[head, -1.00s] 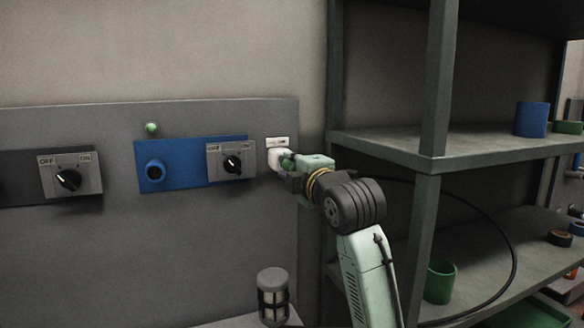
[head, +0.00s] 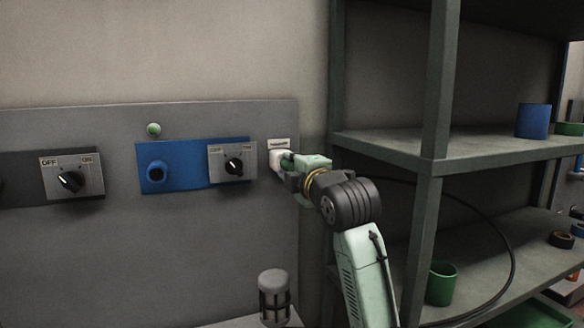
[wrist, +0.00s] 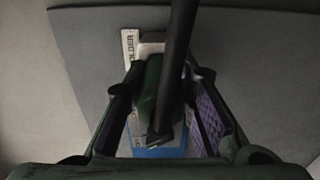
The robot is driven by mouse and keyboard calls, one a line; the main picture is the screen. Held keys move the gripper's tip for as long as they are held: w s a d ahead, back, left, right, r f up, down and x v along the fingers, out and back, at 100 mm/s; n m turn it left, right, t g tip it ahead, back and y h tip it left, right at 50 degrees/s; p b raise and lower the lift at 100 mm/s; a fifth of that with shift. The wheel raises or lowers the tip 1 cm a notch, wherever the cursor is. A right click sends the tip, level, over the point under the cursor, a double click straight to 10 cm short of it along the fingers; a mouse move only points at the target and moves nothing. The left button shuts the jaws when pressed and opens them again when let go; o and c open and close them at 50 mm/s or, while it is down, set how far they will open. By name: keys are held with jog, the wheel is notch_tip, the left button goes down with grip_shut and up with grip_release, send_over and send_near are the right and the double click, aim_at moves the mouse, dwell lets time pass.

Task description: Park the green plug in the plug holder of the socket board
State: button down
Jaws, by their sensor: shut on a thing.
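The green plug (head: 287,160) is between the fingers of my gripper (head: 291,171), against the white plug holder (head: 276,158) at the right end of the grey socket board (head: 230,120). In the wrist view the plug (wrist: 150,82) sits between both fingers of my gripper (wrist: 160,108), which are shut on it. Its front end meets the pale holder (wrist: 152,47), beside a labelled white strip (wrist: 130,48). How deep the plug sits in the holder is hidden. A thick dark cable (wrist: 182,45) crosses in front of the plug.
Left of the holder are a switch (head: 233,163), a blue panel (head: 185,180) with a dark round socket (head: 156,171), and a green lamp (head: 153,129). A metal shelf (head: 430,165) stands close on the right. A grey-capped cylinder (head: 273,295) stands below.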

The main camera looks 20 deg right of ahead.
jog(key=c, duration=1.3)
grip_release()
